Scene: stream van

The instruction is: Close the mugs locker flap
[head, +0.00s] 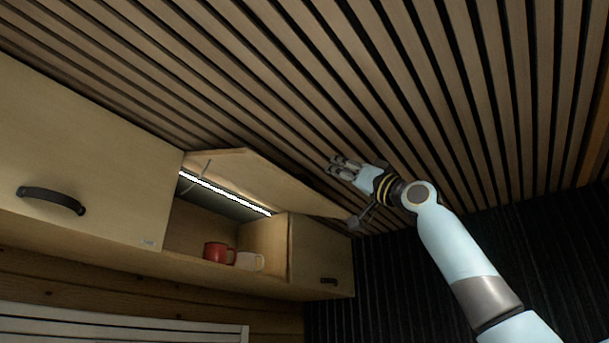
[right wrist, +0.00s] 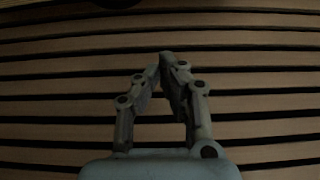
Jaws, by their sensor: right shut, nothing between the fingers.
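The mugs locker flap (head: 270,182) is a pale wooden panel, swung up and open above its locker. Inside the open locker stand a red mug (head: 215,252) and a white mug (head: 249,261), under a bright light strip. My right gripper (head: 337,165) is raised near the ceiling, beyond the upper side of the flap, and looks apart from it. In the right wrist view the fingertips (right wrist: 168,58) meet, with nothing between them. The flap does not show in that view. My left gripper is not in view.
A closed cabinet door with a dark handle (head: 52,200) is at the left. Another closed locker door (head: 322,258) is right of the opening. The slatted ceiling (head: 330,80) is close above my right gripper. The space below my right forearm looks clear.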

